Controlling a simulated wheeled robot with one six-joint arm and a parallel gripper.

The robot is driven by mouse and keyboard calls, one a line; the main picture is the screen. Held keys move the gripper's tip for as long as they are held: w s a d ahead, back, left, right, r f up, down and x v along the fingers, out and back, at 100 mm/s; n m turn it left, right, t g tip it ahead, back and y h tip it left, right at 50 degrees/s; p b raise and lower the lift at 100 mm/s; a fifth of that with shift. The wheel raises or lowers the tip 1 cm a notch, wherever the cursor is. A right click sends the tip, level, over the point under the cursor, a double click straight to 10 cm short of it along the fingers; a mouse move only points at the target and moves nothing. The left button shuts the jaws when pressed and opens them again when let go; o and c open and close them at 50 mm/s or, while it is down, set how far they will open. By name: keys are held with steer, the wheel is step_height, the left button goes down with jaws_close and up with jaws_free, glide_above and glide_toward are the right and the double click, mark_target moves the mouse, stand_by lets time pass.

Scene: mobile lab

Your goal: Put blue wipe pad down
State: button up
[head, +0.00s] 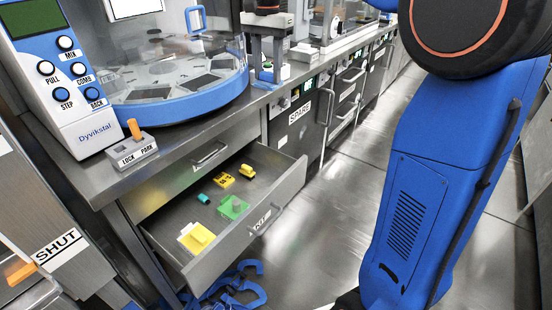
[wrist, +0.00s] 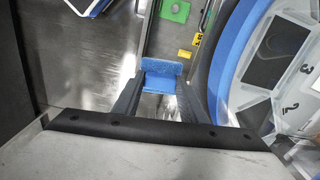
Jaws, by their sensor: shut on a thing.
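The blue wipe pad (wrist: 161,67) is in the wrist view, between the fingertips of my gripper (wrist: 160,84). My gripper is shut on it, one finger on each side. The pad is held in the air, with metal surfaces below. My gripper and the pad do not show in the head view; my blue arm fills its right side.
An open drawer (head: 222,256) holds green, yellow and small teal pieces. Above it, the counter carries a blue-rimmed round machine (head: 190,108), whose blue rim (wrist: 229,65) is close on the right in the wrist view. Blue straps (head: 237,290) lie on the floor.

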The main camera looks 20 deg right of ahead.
steer(key=shift+m, duration=0.6)
steer(key=f, duration=2.6)
steer(key=d+f, duration=0.1)
steer(key=f, duration=1.2)
steer(key=shift+w, duration=0.2)
steer(key=shift+f, duration=2.3)
steer(key=o, duration=0.7)
steer(key=shift+f, duration=0.1)
steer(key=o, duration=0.4)
